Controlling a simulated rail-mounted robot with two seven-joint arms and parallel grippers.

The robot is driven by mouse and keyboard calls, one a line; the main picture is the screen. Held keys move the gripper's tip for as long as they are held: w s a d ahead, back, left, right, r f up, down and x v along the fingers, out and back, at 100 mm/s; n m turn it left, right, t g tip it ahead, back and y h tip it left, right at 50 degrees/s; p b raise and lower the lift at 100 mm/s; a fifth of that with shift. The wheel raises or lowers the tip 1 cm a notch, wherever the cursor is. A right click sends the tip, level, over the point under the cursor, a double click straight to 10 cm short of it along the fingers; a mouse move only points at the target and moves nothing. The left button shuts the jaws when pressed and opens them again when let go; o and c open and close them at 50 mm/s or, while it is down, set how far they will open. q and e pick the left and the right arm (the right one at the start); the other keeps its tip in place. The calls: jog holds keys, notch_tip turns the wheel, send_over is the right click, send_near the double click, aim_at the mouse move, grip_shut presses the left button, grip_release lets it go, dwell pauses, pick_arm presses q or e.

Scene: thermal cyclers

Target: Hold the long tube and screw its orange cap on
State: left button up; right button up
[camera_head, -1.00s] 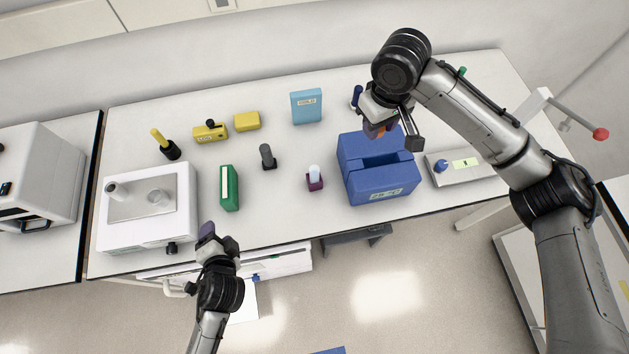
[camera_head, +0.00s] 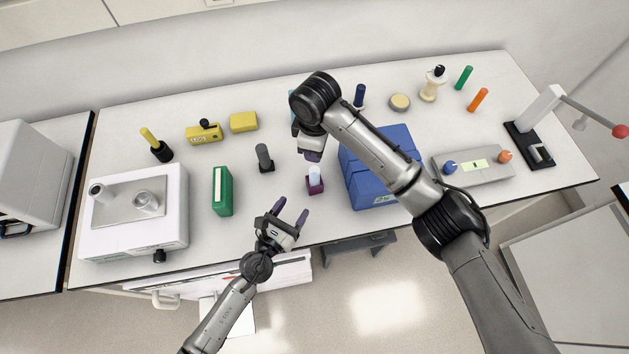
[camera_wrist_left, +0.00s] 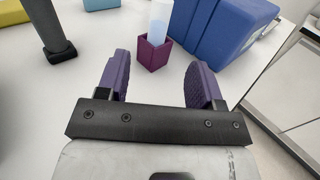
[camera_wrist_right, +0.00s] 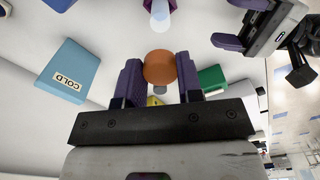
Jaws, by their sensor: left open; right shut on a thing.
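The long tube (camera_head: 315,173) is pale and translucent and stands upright in a small purple holder (camera_head: 315,186). My left gripper (camera_head: 290,211) is open and empty near the table's front edge, to the left and front of the tube. In the left wrist view, the tube (camera_wrist_left: 160,18) and holder (camera_wrist_left: 153,53) lie beyond the gap between the purple fingers. My right gripper (camera_head: 313,156) is above and just behind the tube in the head view. It is shut on the orange cap (camera_wrist_right: 159,67), which shows between its fingers in the right wrist view; the head view hides it.
A blue box (camera_head: 372,188) stands close right of the tube. A dark upright piece (camera_head: 264,158) and a green box (camera_head: 222,191) stand to the left. A light-blue COLD box (camera_wrist_right: 70,72) is partly hidden behind my right arm in the head view.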

aim_at(312, 179)
pick_arm(q)
jog(key=x, duration=1.2)
dwell(0.5)
grip_shut()
dwell(0.3)
